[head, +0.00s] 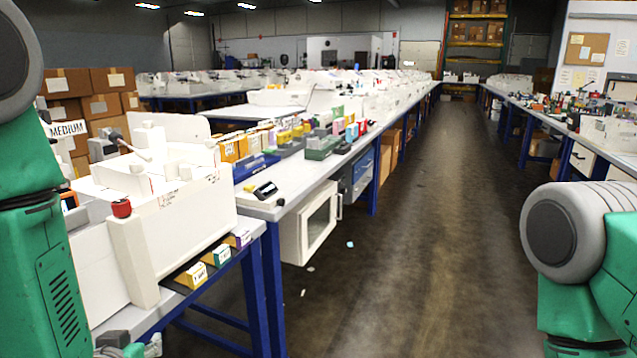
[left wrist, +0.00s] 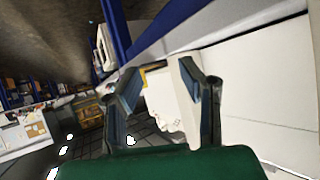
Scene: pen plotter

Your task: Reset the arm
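My left arm (head: 40,240) is green with a grey joint and comes down along the left edge of the head view. My left gripper (head: 128,347) shows only in part at the bottom left, low beside the front of the white plotter (head: 190,215). In the left wrist view its two fingers (left wrist: 160,75) stand apart with nothing seen between them but the white machine's side behind. My right arm (head: 580,235) shows at the right edge as a grey joint and green links. My right gripper is out of view.
A red button (head: 121,208) sits on a post of the plotter. Small coloured boxes (head: 215,257) line the near bench edge. A long bench (head: 300,185) with blue legs runs away from me. The aisle floor (head: 430,250) in the middle is clear apart from small scraps.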

